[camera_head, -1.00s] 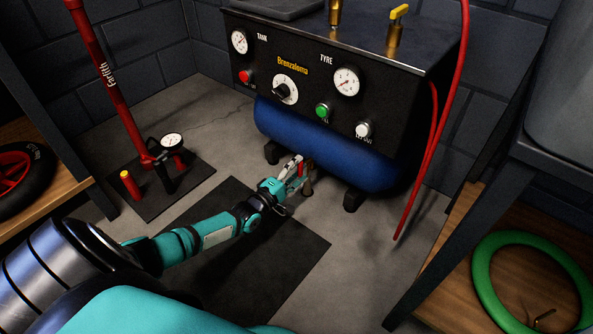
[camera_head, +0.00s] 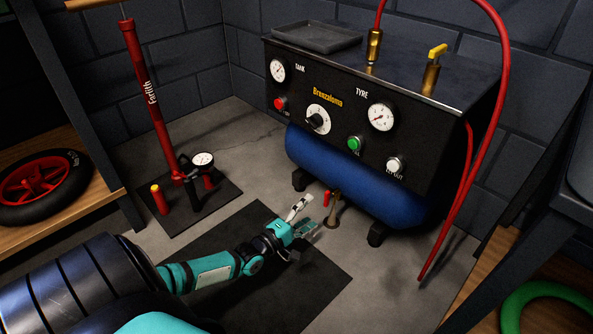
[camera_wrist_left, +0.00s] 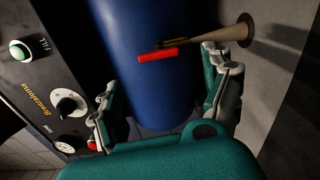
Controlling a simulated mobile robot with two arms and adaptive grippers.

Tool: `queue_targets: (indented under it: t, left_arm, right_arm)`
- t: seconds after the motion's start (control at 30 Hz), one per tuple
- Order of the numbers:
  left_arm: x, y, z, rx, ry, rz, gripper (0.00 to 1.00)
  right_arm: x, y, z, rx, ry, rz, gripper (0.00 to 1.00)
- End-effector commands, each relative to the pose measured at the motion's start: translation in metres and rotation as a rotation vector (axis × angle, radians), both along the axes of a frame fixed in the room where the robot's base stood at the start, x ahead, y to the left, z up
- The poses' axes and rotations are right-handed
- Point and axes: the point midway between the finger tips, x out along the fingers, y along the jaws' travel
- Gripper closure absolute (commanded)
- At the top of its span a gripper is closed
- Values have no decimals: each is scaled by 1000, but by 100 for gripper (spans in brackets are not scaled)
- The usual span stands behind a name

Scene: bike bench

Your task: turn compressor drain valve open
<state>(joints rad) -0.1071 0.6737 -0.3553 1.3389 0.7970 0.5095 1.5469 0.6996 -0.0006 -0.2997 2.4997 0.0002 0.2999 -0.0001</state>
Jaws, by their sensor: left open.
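The compressor's drain valve is a small red lever (camera_head: 326,198) beside a brass drain cone (camera_head: 334,212), under the blue tank (camera_head: 350,172). The lever stands roughly upright, about in line with the cone. In the left wrist view the red lever (camera_wrist_left: 158,55) lies in front of the tank, with the brass cone (camera_wrist_left: 235,36) to its right. My left gripper (camera_head: 305,217) is open and empty, just left of the valve in the head view. Its fingers flank the lever in the left wrist view, apparently apart from it. My right gripper is not in view.
The control panel (camera_head: 335,95) has gauges, knobs and buttons. A red hose (camera_head: 480,190) hangs at the right. A floor pump (camera_head: 150,110) stands at the left. A dark mat (camera_head: 230,255) lies under my left arm. The shelf (camera_head: 95,205) holds a wheel.

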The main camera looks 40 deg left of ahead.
Motion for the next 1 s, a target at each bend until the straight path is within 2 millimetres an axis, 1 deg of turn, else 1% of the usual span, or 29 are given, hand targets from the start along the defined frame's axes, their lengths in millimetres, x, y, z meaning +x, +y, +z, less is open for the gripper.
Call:
queue_targets:
  t: [0.03, 0.1, 0.2, 0.3, 0.47, 1.0]
  left_arm:
    - [-12, 1, -1, -1, 3, 0, 17]
    - [-25, 2, -1, 0, 3, 0, 17]
    - [-39, 3, -1, 0, 2, 0, 17]
    - [-47, 4, 0, -1, 0, 0, 17]
    - [-52, 4, 0, 0, -1, 0, 17]
    - [-51, 4, 0, 0, -1, 0, 17]
  right_arm:
    - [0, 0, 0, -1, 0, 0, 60]
    - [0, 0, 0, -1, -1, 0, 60]
    - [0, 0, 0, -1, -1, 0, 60]
    - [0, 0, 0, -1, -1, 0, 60]
    - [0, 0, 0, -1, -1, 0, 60]
    - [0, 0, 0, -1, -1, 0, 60]
